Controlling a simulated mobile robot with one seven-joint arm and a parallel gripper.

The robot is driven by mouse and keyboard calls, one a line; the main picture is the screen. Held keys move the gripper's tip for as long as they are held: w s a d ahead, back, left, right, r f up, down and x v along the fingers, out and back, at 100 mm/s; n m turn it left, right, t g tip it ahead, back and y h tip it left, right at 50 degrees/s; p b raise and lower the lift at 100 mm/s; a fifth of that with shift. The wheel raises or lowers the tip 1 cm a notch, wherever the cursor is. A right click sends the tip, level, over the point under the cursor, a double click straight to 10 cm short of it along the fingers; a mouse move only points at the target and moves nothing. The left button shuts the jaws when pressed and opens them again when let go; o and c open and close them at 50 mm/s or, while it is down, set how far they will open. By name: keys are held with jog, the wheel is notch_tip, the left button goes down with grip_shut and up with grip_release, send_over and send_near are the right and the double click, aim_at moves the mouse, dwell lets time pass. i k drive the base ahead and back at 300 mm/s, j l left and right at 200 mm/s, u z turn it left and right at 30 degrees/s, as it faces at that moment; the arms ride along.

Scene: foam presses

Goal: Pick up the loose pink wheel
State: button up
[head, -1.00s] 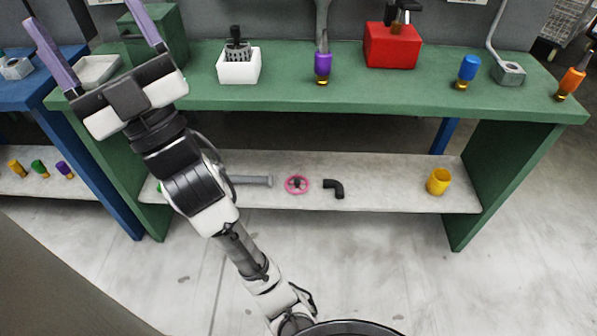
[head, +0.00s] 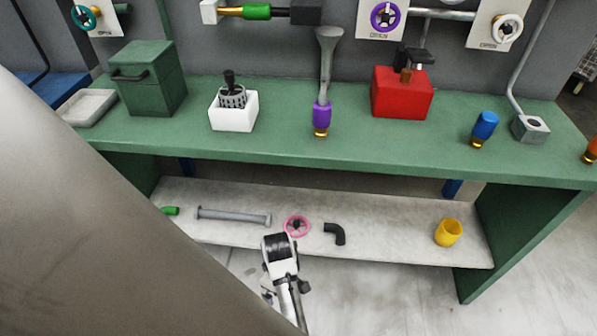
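The pink wheel (head: 297,226) lies on the pale lower shelf (head: 390,245) of the green bench. It has a pink rim and a dark hub. It lies between a grey rod with end flanges (head: 233,216) on its left and a black elbow pipe (head: 336,233) on its right, apart from both. A white and black part of my arm shows just in front of the shelf, below the wheel in the picture.
The green bench top (head: 280,148) overhangs the shelf. A yellow cup (head: 448,233) and a green piece (head: 171,211) stand farther along the shelf. A white box (head: 233,112), purple-handled tool (head: 322,116) and red block (head: 401,92) are on top.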

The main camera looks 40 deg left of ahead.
aim_at(296, 224)
jog(key=i+j, duration=0.8)
jog(key=i, duration=0.05)
